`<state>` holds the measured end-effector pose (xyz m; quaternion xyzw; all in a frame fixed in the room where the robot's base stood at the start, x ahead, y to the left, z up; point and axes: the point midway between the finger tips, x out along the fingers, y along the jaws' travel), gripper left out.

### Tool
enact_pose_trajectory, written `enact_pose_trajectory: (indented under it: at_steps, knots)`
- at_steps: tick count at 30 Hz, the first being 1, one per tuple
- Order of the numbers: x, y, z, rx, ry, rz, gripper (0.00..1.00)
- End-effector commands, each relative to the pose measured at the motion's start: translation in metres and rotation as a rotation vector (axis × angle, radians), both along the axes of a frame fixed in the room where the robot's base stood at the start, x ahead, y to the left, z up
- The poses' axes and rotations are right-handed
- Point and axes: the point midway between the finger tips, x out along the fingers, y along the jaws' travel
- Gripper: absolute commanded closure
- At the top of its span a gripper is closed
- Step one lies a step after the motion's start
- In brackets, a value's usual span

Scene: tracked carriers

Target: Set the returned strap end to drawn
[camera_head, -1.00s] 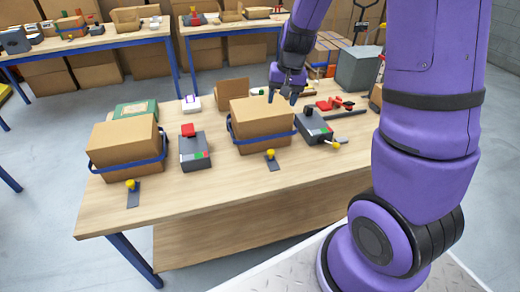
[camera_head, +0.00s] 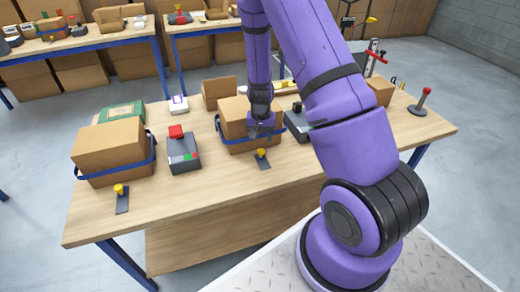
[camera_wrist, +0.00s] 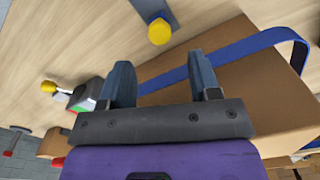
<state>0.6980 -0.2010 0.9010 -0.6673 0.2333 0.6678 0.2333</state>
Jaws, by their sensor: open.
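Two cardboard boxes with blue straps stand on the table: a left box (camera_head: 108,150) and a middle box (camera_head: 236,108). In front of each is a yellow knob on a dark strip, a left knob (camera_head: 119,189) and a middle knob (camera_head: 261,153). I cannot tell which one is the returned strap end. My gripper (camera_head: 263,130) is open and empty, at the front right of the middle box and just behind the middle knob. In the wrist view, the fingers (camera_wrist: 160,80) point towards the middle knob (camera_wrist: 159,33), apart from it, with the blue strap (camera_wrist: 235,55) beside the right finger.
A grey device with a red top (camera_head: 182,151) stands between the boxes. Another grey device (camera_head: 297,124) is partly hidden behind my arm. A red-knobbed lever (camera_head: 422,102) stands at the table's right end. The table's front strip (camera_head: 190,207) is clear.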

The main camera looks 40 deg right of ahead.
Motion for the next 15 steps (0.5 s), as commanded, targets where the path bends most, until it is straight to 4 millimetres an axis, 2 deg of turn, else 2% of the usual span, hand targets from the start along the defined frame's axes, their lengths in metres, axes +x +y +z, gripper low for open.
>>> enact_pose_trajectory:
  at_steps: [1,6,15]
  knots:
    - [-0.001,-0.001,-0.011,0.0,0.004,-0.003,0.43]
    - [-0.001,-0.001,-0.039,0.001,0.003,-0.003,0.43]
    - [0.0,0.0,-0.065,0.0,0.0,-0.001,0.43]
